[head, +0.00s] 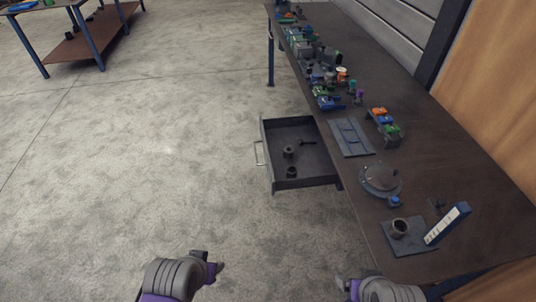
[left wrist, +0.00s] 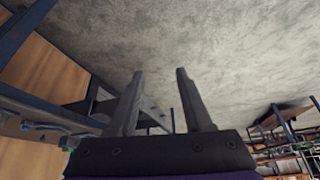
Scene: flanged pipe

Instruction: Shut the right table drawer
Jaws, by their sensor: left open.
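An open dark grey table drawer (head: 318,168) sticks out from the long side of the workbench (head: 455,180), towards the left. Its pale bar handle (head: 259,153) is on its outer left face. Inside lie a few small dark parts, including a short cylinder (head: 288,152). My left gripper (head: 212,267) is at the bottom of the head view, apart from the drawer and nearer to me. In the left wrist view (left wrist: 160,75) its two fingers are spread, with nothing between them. My right gripper (head: 346,286) is partly visible at the bottom edge, near the bench; its jaw state is unclear.
On the bench stand a round flanged part (head: 380,180), a flat grey plate (head: 350,137), a plate with a ring (head: 399,228) and a tilted blue-and-white block (head: 447,224). Several coloured parts line the far end. The concrete floor (head: 160,150) left of the drawer is clear.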

